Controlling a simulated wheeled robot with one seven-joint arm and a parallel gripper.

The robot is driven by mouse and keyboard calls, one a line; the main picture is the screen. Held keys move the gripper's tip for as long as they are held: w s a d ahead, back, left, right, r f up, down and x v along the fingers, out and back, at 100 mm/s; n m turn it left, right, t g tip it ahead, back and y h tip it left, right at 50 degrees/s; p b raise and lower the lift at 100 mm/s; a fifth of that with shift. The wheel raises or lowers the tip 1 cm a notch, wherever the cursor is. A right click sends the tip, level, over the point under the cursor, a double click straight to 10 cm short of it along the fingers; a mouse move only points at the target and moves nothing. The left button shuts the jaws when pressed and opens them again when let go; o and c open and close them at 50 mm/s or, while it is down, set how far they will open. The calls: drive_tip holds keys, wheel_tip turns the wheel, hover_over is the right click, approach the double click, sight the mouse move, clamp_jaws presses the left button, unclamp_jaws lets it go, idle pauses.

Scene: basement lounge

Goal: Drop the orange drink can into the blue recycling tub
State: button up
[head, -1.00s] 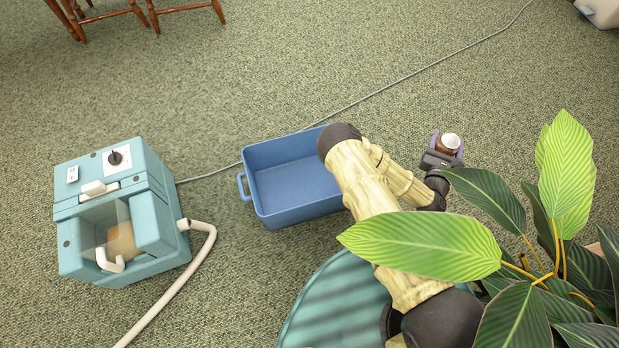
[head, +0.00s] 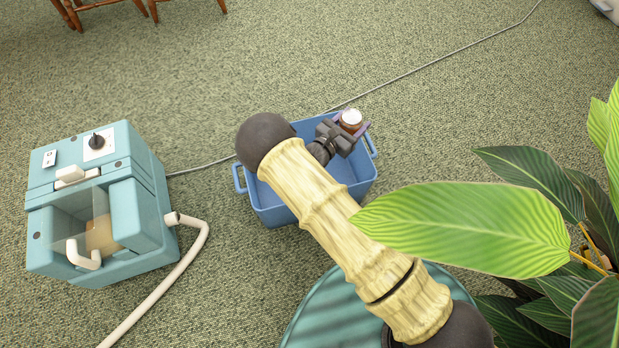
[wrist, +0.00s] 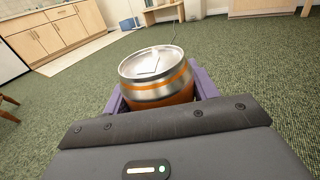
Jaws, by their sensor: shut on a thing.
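The orange drink can (wrist: 158,84) is upright between the purple fingers in the wrist view, its silver lid facing up. My gripper (head: 354,126) is shut on the can, whose pale top (head: 351,117) also shows in the head view. The blue recycling tub (head: 271,208) stands on the carpet in the middle of the head view. In that view my gripper and the can appear over the tub's far right part. Their height above the rim is hard to tell. My arm hides much of the tub's inside.
A teal carpet-cleaning machine (head: 95,200) with a pale hose (head: 190,262) stands left of the tub. A leafy plant (head: 470,228) fills the right side. A grey cord (head: 440,66) runs behind the tub. Open carpet lies beyond.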

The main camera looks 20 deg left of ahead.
drive_tip(key=s+a+f+m+h+b, duration=0.1)
drive_tip(key=s+a+f, duration=0.3)
drive_tip(key=a, duration=0.5)
drive_tip(key=s+b, duration=0.1)
drive_tip(key=s, duration=0.1)
drive_tip(key=shift+s+f+g+b, duration=0.3)
drive_tip(key=shift+s+f+b, duration=0.05)
drive_tip(key=shift+f, duration=0.1)
wheel_tip(320, 180, down, 6)
drive_tip(key=b, duration=0.5)
drive_tip(key=o, duration=1)
